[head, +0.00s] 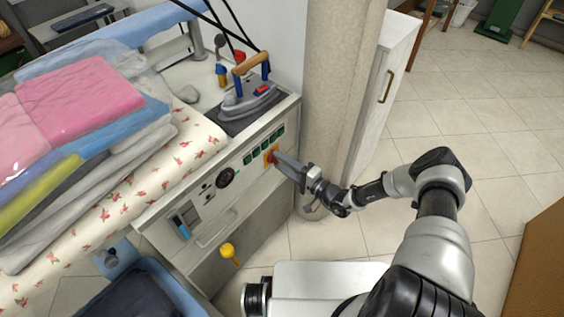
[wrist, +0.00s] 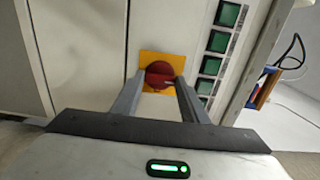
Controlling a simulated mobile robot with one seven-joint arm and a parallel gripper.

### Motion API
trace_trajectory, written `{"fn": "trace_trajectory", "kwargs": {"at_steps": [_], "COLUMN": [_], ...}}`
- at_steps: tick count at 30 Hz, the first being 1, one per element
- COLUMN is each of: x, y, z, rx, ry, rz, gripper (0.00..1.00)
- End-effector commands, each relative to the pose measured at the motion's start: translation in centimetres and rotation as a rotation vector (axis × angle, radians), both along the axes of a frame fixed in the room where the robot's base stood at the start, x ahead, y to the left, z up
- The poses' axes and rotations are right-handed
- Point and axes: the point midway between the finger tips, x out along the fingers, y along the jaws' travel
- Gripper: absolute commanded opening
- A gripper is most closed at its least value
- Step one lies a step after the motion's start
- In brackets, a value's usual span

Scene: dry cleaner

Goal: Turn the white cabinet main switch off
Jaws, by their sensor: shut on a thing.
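The white cabinet (head: 215,200) stands left of centre in the head view, with its control panel facing my arm. Its main switch is a red rotary knob on a yellow square plate (head: 268,157), beside a row of green buttons. In the wrist view the red knob (wrist: 159,74) sits on the yellow plate (wrist: 147,58) between my fingertips. My gripper (head: 277,160) reaches the panel from the right and is shut on the red knob. In the wrist view the two fingers (wrist: 160,84) lie on either side of it. The exact turn angle of the knob is hard to read.
Green buttons (wrist: 218,41) line the panel close to the knob. An iron (head: 250,95) rests on the cabinet top, with cables above it. A beige column (head: 335,90) stands right behind my gripper. Folded clothes (head: 80,95) are at left.

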Motion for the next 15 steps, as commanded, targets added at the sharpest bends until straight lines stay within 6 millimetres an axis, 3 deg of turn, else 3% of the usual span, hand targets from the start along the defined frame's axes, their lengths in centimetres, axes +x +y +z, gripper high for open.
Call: {"fn": "trace_trajectory", "kwargs": {"at_steps": [13,14,15], "x": [0.02,0.02,0.02], "y": [-0.19,-0.19,-0.18], "z": [-0.11,-0.11,-0.1], "rx": [-0.01,-0.01,-0.01], "ry": [-0.01,-0.01,-0.009], "rz": [-0.002,-0.002,-0.002], "gripper": [0.17,0.41,0.48]}}
